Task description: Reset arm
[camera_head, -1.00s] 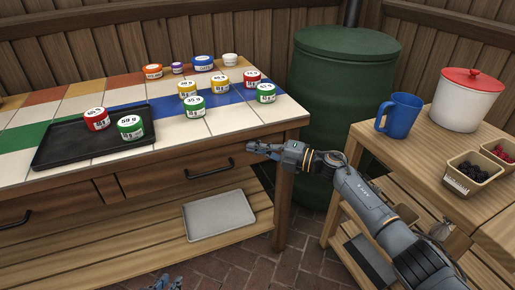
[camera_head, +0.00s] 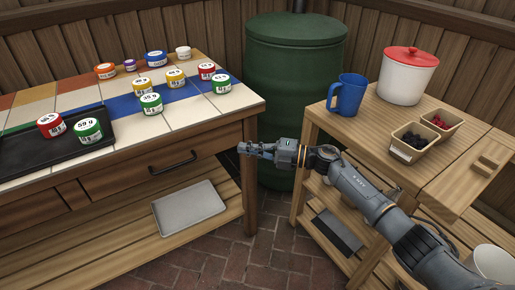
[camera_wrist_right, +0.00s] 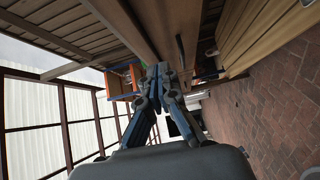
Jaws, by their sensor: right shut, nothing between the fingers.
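My right gripper (camera_head: 253,149) is shut and empty. It hangs in the air in front of the tiled table's right front corner, in the gap before the wooden cart. In the right wrist view its fingers (camera_wrist_right: 163,72) meet at their tips with nothing between them. The right arm comes in from the lower right, in front of the cart. My left gripper is not in the head view now.
The tiled table (camera_head: 203,128) bears several labelled jars and a black tray (camera_head: 20,150). A grey tray (camera_head: 190,208) lies on its lower shelf. The cart (camera_head: 375,115) holds a blue mug (camera_head: 348,95), a white pot (camera_head: 405,80) and berry boxes (camera_head: 407,150). A green barrel (camera_head: 285,80) stands behind.

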